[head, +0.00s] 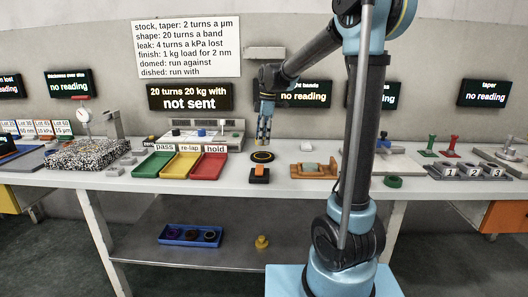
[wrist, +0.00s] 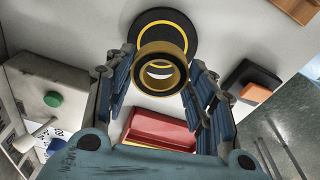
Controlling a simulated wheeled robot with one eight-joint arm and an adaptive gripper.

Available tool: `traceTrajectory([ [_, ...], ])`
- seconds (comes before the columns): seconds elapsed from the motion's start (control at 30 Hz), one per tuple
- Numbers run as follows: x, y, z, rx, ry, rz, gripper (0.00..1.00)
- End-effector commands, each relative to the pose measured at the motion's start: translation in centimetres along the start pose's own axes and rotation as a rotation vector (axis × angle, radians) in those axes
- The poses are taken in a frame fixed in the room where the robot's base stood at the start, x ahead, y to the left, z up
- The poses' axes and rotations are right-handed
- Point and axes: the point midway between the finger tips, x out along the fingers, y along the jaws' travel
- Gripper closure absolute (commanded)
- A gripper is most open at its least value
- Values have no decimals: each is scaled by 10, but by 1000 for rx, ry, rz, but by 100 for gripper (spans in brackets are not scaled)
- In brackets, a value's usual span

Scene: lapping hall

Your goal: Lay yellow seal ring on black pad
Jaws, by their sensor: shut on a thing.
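The yellow seal ring (wrist: 160,54) is between the fingertips of my gripper (wrist: 160,76) in the wrist view, with its hole facing the camera. In the head view my gripper (head: 264,136) points down above the table, and the ring is too small to make out there. The black pad (wrist: 187,31) is a round disc with a yellow circle on it; in the wrist view the ring overlaps its lower part. In the head view the pad (head: 262,156) lies on the white table just below my gripper, with a gap between.
A black block with an orange top (head: 259,174) stands just in front of the pad. Green, yellow and red trays (head: 209,166) are to the left. An orange-brown fixture (head: 314,170) is to the right. A grey bench device (head: 200,138) stands behind the trays.

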Motion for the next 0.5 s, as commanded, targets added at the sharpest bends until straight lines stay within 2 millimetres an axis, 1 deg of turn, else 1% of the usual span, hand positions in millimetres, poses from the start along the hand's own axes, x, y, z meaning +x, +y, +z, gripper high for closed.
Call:
traceTrajectory([
  [0.03,6,0,1,0,0,0,74],
  [0.23,21,0,3,0,0,0,74],
  [0.4,44,0,6,0,0,0,74],
  [0.5,52,0,7,0,0,0,74],
])
